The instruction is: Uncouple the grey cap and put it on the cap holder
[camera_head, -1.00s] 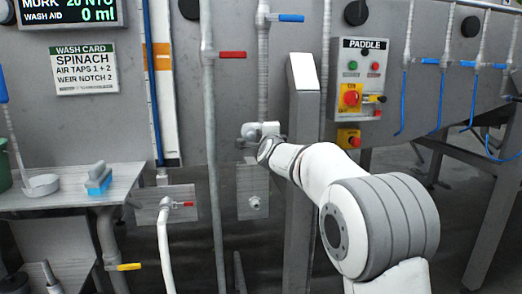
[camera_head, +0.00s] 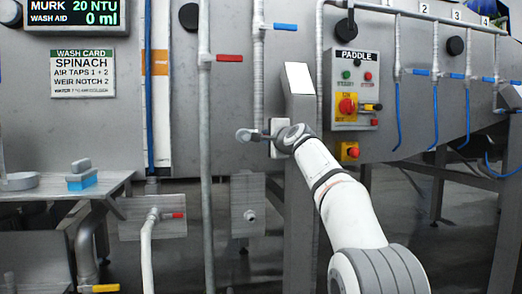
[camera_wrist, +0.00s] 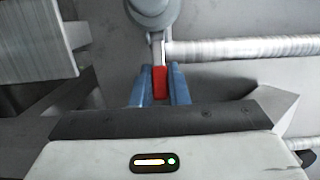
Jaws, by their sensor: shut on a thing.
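My gripper (camera_wrist: 160,90) has its blue fingers shut on a red tab (camera_wrist: 160,82). The tab joins by a short neck to a rounded grey cap (camera_wrist: 152,8) at the top of the wrist view. In the head view the grey cap (camera_head: 243,135) shows as a small disc left of my wrist, in front of the grey wall. It appears held in the air, clear of the pipes. Below it is a grey plate (camera_head: 248,190) with a short pale stub (camera_head: 250,215). I cannot tell which thing is the cap holder.
A grey post (camera_head: 298,180) with a sloped white top stands close behind my arm. Vertical pipes (camera_head: 205,150) run left of the cap. A white hose (camera_head: 147,255) meets a red-levered valve on another plate. A shelf (camera_head: 40,194) holds a blue-grey brush (camera_head: 82,175).

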